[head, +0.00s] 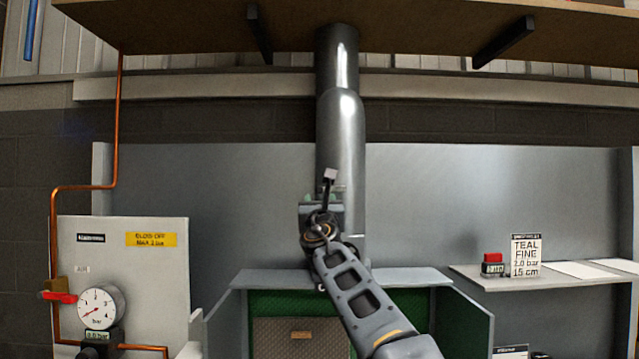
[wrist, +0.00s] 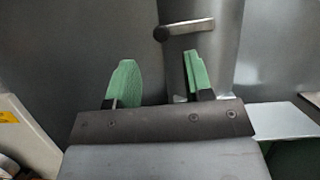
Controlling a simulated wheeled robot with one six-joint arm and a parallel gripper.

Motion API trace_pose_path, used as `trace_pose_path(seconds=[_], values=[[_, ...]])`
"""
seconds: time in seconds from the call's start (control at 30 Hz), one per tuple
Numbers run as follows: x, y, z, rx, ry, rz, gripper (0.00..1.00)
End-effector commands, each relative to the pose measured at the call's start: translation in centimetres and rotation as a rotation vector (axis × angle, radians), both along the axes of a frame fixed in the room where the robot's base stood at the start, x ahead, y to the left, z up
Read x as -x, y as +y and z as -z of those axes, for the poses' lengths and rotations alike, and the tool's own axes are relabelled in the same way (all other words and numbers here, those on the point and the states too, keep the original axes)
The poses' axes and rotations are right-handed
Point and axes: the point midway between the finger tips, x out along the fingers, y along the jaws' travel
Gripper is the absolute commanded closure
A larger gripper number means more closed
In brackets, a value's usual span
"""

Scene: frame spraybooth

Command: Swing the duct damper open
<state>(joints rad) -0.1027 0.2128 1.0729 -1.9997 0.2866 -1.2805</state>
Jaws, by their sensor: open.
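The duct (head: 341,130) is a shiny grey metal pipe running up the back of the booth to the wooden shelf. My gripper (wrist: 158,58) is open and empty. Its two green fingers stand apart, short of the lever and below it in the picture. In the head view my gripper (head: 322,195) is in front of the duct, and my wrist covers part of it.
A grey hood (head: 400,278) with a green interior and a brown filter panel sits below. At left is a panel with a pressure gauge (head: 101,307) and copper pipe (head: 119,120). At right a shelf (head: 560,276) holds a red button box and a card.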

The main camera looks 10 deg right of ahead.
Motion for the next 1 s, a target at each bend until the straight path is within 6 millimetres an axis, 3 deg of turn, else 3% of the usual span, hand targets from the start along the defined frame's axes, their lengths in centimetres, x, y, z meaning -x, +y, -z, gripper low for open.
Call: trace_pose_path(seconds=[0.03, 0.2, 0.4, 0.87, 1.0], values=[[-1.1, -0.2, -0.9, 0.0, 0.002, 0.001, 0.53], [-3.6, -0.7, -1.9, 0.0, 0.002, 0.001, 0.53], [-5.2, -1.0, -2.5, -0.001, 0.0, 0.001, 0.53], [-5.9, -1.1, -2.5, -0.002, 0.0, 0.0, 0.53], [-5.9, -1.1, -2.5, -0.001, 0.0, 0.001, 0.64]])
